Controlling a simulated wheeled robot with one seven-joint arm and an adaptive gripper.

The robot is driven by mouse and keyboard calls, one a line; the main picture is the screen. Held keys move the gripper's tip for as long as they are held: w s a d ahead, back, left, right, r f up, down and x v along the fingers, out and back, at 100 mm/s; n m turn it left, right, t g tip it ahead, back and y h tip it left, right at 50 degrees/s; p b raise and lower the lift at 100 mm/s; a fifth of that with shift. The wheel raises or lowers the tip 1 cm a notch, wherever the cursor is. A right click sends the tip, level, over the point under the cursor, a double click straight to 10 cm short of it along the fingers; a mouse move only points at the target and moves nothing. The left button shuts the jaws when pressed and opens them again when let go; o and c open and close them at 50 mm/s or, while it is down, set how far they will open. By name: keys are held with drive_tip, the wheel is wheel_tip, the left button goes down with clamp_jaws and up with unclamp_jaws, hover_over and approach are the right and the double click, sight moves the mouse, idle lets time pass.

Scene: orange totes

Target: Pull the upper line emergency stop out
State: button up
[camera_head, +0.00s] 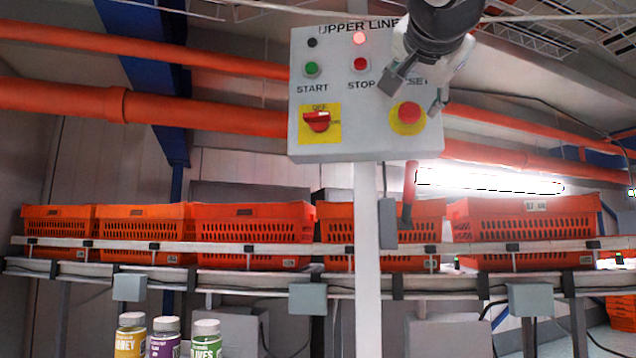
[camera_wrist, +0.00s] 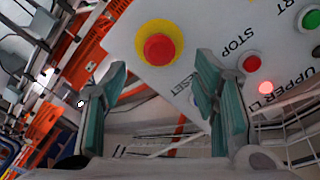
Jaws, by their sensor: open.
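The upper line control box (camera_head: 345,140) is a light grey panel on a white post. Its emergency stop (camera_head: 408,114) is a red mushroom button on a yellow round plate at the panel's lower right. The button also shows in the wrist view (camera_wrist: 158,49), beyond the fingertips and a little left of centre between them. My gripper (camera_head: 415,92) is open and empty, just above the button in the head view. In the wrist view its two teal-padded fingers (camera_wrist: 160,82) stand apart and do not touch the button. My gripper partly hides the RESET label and the area above it.
The panel also has a green START button (camera_head: 311,69), a red STOP button (camera_head: 361,64), a lit red lamp (camera_head: 359,38) and a red rotary switch (camera_head: 318,121). Orange totes (camera_head: 254,212) line a conveyor behind. Several jars (camera_head: 165,338) stand at lower left.

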sight(411, 110)
drive_tip(key=p+x, duration=0.1)
drive_tip(key=x, duration=0.7)
drive_tip(key=shift+d+p, duration=0.1)
drive_tip(key=shift+p, duration=0.3)
clamp_jaws()
